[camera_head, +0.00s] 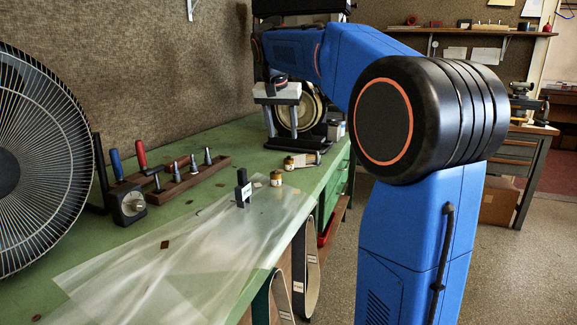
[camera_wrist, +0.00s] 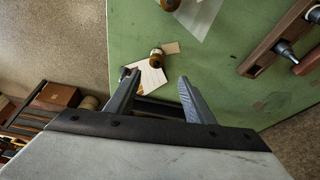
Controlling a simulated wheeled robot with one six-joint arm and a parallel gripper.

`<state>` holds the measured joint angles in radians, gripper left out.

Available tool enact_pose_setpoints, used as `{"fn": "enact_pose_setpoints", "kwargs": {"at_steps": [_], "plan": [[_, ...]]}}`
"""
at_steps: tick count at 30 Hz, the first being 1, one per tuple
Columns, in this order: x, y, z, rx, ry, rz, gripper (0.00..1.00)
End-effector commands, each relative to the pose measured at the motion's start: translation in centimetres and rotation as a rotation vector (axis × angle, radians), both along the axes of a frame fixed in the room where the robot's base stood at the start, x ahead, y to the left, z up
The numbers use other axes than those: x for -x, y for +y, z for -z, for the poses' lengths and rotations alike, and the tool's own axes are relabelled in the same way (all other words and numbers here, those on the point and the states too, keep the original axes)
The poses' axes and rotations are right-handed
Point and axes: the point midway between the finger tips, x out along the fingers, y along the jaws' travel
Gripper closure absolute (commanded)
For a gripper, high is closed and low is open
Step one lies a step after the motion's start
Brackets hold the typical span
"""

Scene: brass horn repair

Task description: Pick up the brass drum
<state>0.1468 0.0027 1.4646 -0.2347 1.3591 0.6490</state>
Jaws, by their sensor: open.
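Two small brass drum-like cylinders with dark bands stand on the green bench; I cannot tell which one the task means. One brass drum (camera_head: 289,164) is beside a pale card, and it also shows in the wrist view (camera_wrist: 156,58), just beyond the gap between my fingertips. The other brass drum (camera_head: 276,178) is nearer the plastic sheet and shows at the top edge of the wrist view (camera_wrist: 170,4). My gripper (camera_wrist: 158,78) is open and empty, pointing down above the bench. It shows in the head view (camera_head: 281,125) behind both cylinders, apart from them.
The green bench (camera_head: 225,150) carries a clear plastic sheet (camera_head: 170,255), a black upright block (camera_head: 243,188), a wooden rack of metal pegs (camera_head: 180,180), red and blue handled tools and a large fan (camera_head: 40,160). A machine with a round disc (camera_head: 305,110) stands behind my gripper.

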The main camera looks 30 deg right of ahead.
Motion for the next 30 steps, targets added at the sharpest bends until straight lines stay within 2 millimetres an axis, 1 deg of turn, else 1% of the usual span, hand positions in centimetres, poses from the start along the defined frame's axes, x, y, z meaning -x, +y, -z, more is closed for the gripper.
{"fn": "enact_pose_setpoints", "kwargs": {"at_steps": [1,3,10,13,20,23,30], "plan": [[-0.2,-0.3,0.9,-0.001,0.002,0.0,0.52],[-0.5,-0.6,2.0,0.0,0.002,0.002,0.52],[-1.5,-1.6,5.5,-0.001,0.001,0.0,0.52],[-1.8,-1.9,6.4,-0.001,0.001,0.0,0.52],[-2.0,-2.2,7.3,0.0,0.0,0.0,0.52],[-2.1,-2.6,8.1,0.0,0.001,0.001,0.52],[-2.6,-3.8,11.0,-0.001,0.001,0.0,0.52]]}}
